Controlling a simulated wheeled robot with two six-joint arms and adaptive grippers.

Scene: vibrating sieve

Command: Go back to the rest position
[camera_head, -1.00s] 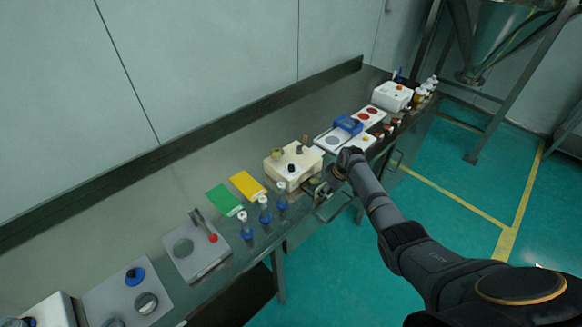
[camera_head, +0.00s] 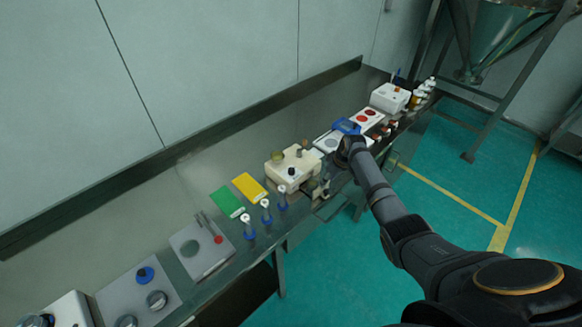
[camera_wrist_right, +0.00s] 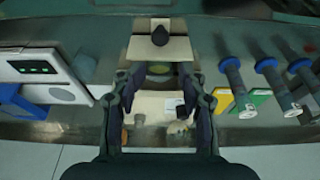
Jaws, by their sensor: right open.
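My right arm enters the head view from the lower right. Its gripper (camera_head: 325,187) hangs pointing down at the bench edge beside the cream box (camera_head: 288,172). In the right wrist view the two dark fingers (camera_wrist_right: 162,78) are spread apart with nothing held between them. The cream box (camera_wrist_right: 160,48) with a black knob (camera_wrist_right: 160,36) shows beyond and between the fingers. I cannot tell whether the fingers touch anything. My left gripper is not in view.
Open floor (camera_head: 440,190) lies right of the bench. A steel hopper (camera_head: 495,40) stands beyond.

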